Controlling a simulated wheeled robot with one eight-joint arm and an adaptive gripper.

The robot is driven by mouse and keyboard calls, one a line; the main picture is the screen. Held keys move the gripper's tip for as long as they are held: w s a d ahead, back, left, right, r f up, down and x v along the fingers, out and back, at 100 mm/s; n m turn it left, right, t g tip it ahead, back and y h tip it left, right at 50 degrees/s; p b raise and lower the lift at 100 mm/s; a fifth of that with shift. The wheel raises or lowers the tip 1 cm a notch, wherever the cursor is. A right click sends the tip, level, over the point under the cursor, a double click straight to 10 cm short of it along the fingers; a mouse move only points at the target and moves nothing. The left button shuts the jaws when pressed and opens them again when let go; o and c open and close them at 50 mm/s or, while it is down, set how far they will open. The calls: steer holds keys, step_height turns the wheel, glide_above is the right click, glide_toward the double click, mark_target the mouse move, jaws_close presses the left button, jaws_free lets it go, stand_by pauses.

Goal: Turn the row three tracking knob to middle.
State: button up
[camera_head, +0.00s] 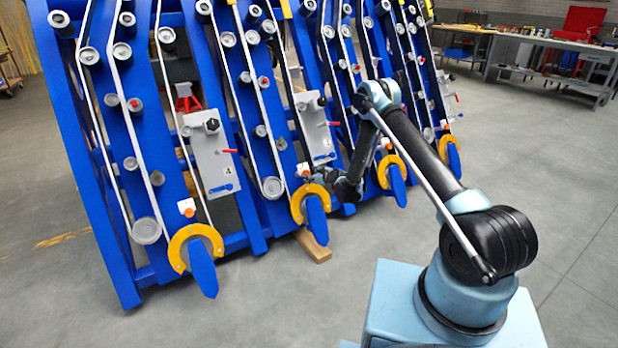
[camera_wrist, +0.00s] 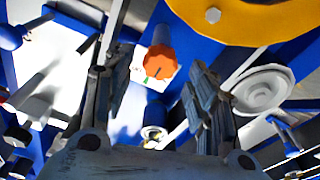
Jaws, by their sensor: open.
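An orange tracking knob (camera_wrist: 158,63) sits on a small white plate with a green mark in the wrist view. My gripper (camera_wrist: 160,85) is open, with one dark finger on each side of the knob in the picture. Whether the fingers touch it cannot be told. In the head view my gripper (camera_head: 311,179) is low in front of the machine, beside the orange knob (camera_head: 304,169) of the second row from the left. Similar orange knobs show on the leftmost row (camera_head: 187,208) and the row right of my gripper (camera_head: 387,145). The knob's setting is unclear.
A yellow ring (camera_wrist: 245,22) lies close to the knob at the upper right of the wrist view. A round grey roller (camera_wrist: 262,90) is right of my fingers. Blue beams and belts surround the area. The floor (camera_head: 270,310) in front is open. Workbenches (camera_head: 560,50) stand far right.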

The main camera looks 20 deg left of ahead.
steer(key=shift+v, duration=2.1)
